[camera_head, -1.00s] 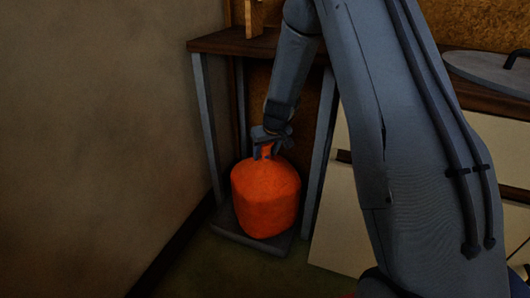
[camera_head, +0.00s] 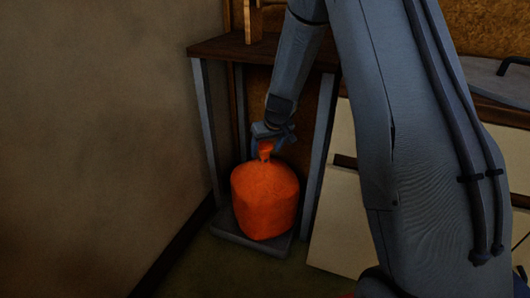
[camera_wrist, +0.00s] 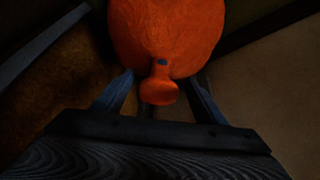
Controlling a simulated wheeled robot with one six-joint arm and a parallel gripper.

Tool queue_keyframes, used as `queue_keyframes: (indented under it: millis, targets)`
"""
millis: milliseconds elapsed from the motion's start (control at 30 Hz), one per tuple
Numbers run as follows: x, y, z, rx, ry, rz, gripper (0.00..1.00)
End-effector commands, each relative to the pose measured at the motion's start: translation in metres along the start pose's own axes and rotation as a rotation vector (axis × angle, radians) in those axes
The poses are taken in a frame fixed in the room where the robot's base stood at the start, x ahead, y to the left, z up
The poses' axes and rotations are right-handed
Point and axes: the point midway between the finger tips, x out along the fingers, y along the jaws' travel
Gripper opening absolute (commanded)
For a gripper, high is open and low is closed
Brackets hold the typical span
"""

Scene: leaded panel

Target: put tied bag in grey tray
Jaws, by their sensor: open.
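The orange tied bag (camera_head: 265,203) stands upright on the grey tray (camera_head: 226,229) at the foot of the small stand. Its gathered neck points up. In the wrist view the bag's round body (camera_wrist: 167,28) fills the top middle, with the neck and flared top toward me. My gripper (camera_head: 266,143) is just above the bag, at its neck. In the wrist view my gripper (camera_wrist: 164,78) is open, one finger on each side of the neck, with gaps showing. The bag hides most of the tray's surface.
The stand's dark wooden top (camera_head: 225,48) lies above the bag, with grey legs (camera_head: 319,165) at either side. A plain wall (camera_head: 90,140) is close on the left. Pale panels (camera_head: 337,220) stand at right. Some floor in front is clear.

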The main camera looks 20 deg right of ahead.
Motion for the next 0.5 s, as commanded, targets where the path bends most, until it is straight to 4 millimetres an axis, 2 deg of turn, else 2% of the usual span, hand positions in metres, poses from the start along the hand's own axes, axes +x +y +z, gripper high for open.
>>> queue_keyframes:
  millis: [33, 200, 300, 500]
  targets:
    - [-0.016, 0.000, -0.001, 0.001, 0.002, 0.000, 0.66]
    - [-0.048, 0.000, -0.001, 0.000, 0.001, 0.000, 0.66]
    - [-0.061, 0.000, -0.001, 0.001, 0.001, 0.000, 0.66]
    - [-0.074, 0.000, 0.000, 0.001, 0.000, 0.000, 0.66]
